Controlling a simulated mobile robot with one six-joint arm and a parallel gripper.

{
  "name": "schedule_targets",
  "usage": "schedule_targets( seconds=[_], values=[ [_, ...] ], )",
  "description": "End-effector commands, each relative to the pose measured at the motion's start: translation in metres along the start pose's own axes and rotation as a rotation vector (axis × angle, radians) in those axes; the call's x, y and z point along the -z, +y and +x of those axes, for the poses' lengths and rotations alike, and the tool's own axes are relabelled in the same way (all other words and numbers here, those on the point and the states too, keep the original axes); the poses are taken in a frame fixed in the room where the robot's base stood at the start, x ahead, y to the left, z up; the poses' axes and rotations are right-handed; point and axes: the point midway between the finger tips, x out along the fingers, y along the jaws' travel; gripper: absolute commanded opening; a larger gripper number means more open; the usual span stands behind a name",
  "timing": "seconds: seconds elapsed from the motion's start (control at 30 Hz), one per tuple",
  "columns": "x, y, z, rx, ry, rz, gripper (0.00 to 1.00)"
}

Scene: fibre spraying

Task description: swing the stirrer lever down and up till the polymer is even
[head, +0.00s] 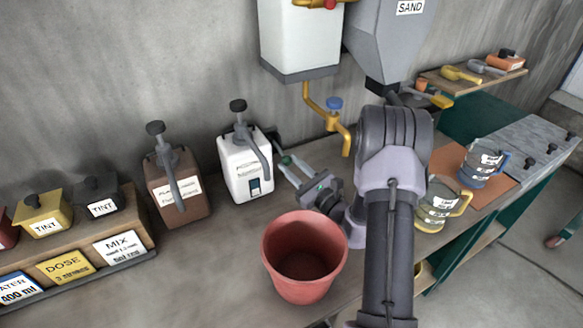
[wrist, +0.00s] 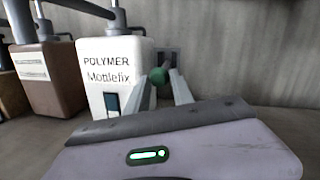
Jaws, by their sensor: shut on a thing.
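The white polymer container (head: 246,168) stands on the bench against the wall, with a pump on top and a small dark window (head: 255,186) low on its front. In the wrist view the container (wrist: 112,62) is at left, its label reading POLYMER. The stirrer lever's green knob (wrist: 158,75) is beside the container's right side, in front of a dark bracket (wrist: 170,58). My gripper (wrist: 163,82) is shut on the knob; the fingers partly hide it. In the head view my gripper (head: 287,163) reaches in from the right. The window's contents are too dark to judge.
A red bucket (head: 303,256) stands close in front of my wrist. A brown pump container (head: 177,186) is left of the polymer. A yellow tap (head: 334,122) hangs above right. Two jugs (head: 437,207) (head: 483,164) stand at right. Bare bench lies front left.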

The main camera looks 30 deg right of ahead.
Motion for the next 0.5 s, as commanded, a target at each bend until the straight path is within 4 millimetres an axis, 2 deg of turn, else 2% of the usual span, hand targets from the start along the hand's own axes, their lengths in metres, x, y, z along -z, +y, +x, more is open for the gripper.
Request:
schedule_targets(
  seconds=[0.1,0.5],
  values=[
    [0.011,0.004,0.000,-0.004,0.004,0.001,0.00],
    [0.022,0.005,0.003,-0.005,0.004,0.001,0.00]
  ],
)
